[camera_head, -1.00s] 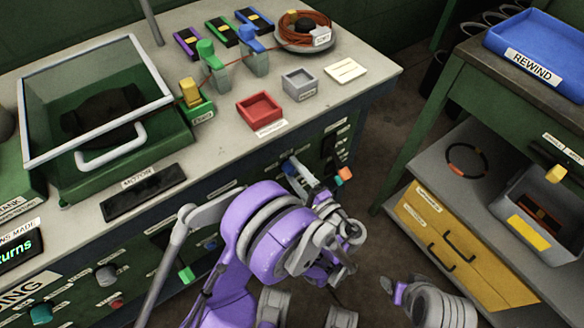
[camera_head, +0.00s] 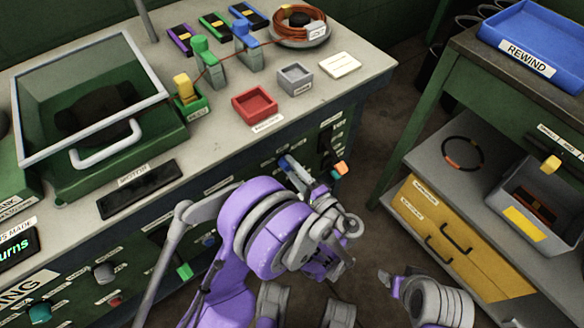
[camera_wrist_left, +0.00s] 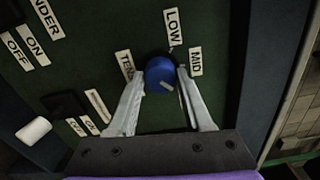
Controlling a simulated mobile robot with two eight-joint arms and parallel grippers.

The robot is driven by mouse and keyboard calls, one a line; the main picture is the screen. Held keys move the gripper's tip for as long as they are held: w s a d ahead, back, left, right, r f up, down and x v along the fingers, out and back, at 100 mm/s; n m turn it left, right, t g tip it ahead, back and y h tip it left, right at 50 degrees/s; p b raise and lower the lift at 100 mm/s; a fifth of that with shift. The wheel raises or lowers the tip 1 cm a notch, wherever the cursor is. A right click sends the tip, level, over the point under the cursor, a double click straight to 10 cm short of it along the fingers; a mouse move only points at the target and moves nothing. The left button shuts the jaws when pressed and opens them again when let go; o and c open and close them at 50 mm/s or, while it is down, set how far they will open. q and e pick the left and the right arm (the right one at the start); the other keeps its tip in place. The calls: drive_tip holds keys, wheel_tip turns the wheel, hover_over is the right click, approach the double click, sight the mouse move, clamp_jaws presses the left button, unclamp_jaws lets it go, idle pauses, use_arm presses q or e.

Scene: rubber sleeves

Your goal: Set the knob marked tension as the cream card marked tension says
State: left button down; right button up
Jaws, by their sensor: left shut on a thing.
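My left gripper (camera_wrist_left: 162,90) is shut on the knob, with one pale finger at each side. In the head view my left gripper (camera_head: 300,172) is at the bench's front panel, partly hidden by my purple arm. A cream card (camera_head: 340,65) lies on the bench top; its writing is too small to read.
A red tray (camera_head: 257,103) and a grey tray (camera_head: 295,78) stand on the bench, near a glass-lidded box (camera_head: 92,95). In the wrist view, a pale switch (camera_wrist_left: 34,131) is at left.

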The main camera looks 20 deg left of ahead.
use_arm(q)
drive_tip(key=n, duration=0.9)
drive_tip(key=shift+n, duration=0.3)
idle(0.3)
drive_tip(key=shift+c, duration=1.6)
unclamp_jaws()
